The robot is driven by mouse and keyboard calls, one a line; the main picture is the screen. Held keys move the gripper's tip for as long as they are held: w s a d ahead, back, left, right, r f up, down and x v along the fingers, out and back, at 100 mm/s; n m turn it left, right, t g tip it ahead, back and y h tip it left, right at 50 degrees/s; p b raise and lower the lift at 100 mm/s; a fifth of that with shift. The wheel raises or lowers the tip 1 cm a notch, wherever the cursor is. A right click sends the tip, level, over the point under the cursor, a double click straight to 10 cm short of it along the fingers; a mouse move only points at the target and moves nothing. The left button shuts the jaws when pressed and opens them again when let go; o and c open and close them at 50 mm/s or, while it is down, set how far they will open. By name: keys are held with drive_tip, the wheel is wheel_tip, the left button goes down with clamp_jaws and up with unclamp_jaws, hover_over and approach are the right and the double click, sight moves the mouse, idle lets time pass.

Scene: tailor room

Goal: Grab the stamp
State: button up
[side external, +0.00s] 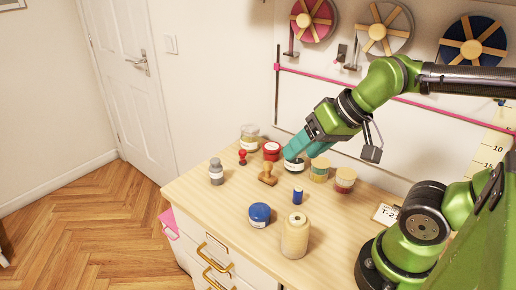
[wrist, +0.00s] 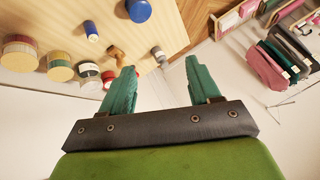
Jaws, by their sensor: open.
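A wooden stamp (side external: 267,174) with an upright knob handle stands on the pale wooden table, left of centre among jars. It also shows in the wrist view (wrist: 116,54), just beyond the tip of the left finger. A small red knobbed piece (side external: 242,157), perhaps another stamp, stands behind and left of it. My gripper (side external: 300,147) is above the back of the table, to the right of the wooden stamp and apart from it. In the wrist view my gripper (wrist: 159,66) has its two green fingers spread wide with nothing between them.
A red jar (side external: 271,151), a dark jar (side external: 293,165) and wood-lidded jars (side external: 344,180) stand near my gripper. A grey bottle (side external: 216,172), blue jar (side external: 260,214), blue spool (side external: 297,195) and cream thread cone (side external: 295,236) surround the stamp. The table's front left is clear.

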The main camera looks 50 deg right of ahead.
drive_tip(key=w+d+f+g+h, duration=0.1)
drive_tip(key=w+d+f+g, duration=0.15)
drive_tip(key=w, duration=0.25)
drive_tip(key=w+d+f+g, duration=0.1)
drive_tip(key=w+d+g, duration=0.15)
drive_tip(key=w, duration=0.25)
drive_tip(key=n+g+h, duration=0.1)
drive_tip(key=n+g, duration=0.1)
drive_tip(key=n, duration=0.2)
hover_over(268, 173)
drive_tip(key=d, duration=0.1)
wheel_tip(268, 173, down, 3)
drive_tip(key=f, duration=1.7)
drive_tip(key=shift+w+a, duration=0.1)
drive_tip(key=shift+w, duration=0.2)
drive_tip(key=c, duration=1.1)
